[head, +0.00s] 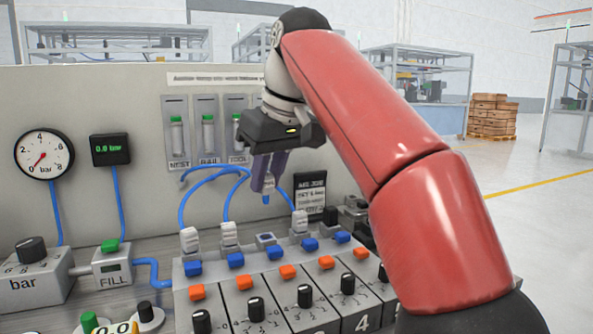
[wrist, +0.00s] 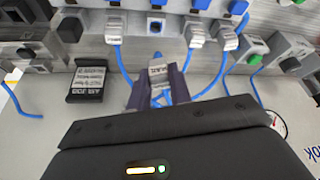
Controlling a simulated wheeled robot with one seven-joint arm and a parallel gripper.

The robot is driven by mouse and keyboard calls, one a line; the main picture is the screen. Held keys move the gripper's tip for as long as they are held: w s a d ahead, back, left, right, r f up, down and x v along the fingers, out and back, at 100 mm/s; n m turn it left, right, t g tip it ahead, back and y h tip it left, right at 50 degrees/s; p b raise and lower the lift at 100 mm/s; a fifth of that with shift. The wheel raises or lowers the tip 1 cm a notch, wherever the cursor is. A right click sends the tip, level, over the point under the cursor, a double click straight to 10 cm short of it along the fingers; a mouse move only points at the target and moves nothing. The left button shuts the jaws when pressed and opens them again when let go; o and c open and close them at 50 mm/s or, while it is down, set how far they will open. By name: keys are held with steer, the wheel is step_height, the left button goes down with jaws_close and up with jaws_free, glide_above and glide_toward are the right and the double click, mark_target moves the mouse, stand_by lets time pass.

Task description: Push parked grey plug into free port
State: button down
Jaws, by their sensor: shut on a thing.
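My gripper (head: 268,186) is shut on a grey plug (head: 270,181) with a blue tip pointing down. The plug also shows between my dark fingers in the wrist view (wrist: 158,71). It is held apart from the valve block, above and behind it. The free port (head: 266,239) is a grey socket with a dark opening on the block's top, between seated plugs; in the wrist view it is straight ahead of the held plug (wrist: 157,22). Seated grey plugs (head: 190,240), (head: 229,233) and (head: 300,222) stand either side of it with blue hoses.
The valve block (head: 262,287) carries blue and orange buttons and black knobs. A black card (head: 310,196) stands behind it at right. Blue hoses (head: 203,172) arch close to my gripper. A gauge (head: 44,154), a 0.0 bar display (head: 110,150) and the FILL box (head: 113,269) are at left.

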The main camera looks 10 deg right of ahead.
mark_target(267, 203)
steer(key=shift+a+f+b, duration=0.1)
steer(key=shift+f+b, duration=1.15)
steer(key=shift+f, duration=1.55)
steer(key=shift+f+b, duration=0.6)
steer(key=shift+f, duration=0.5)
steer(key=c, duration=1.2)
jaws_free()
step_height(267, 203, up, 4)
steer(key=p, duration=0.3)
steer(key=shift+f+p, duration=0.25)
steer(key=shift+p, duration=0.05)
step_height(267, 203, up, 5)
steer(key=shift+f, duration=0.1)
steer(key=shift+r, duration=0.4)
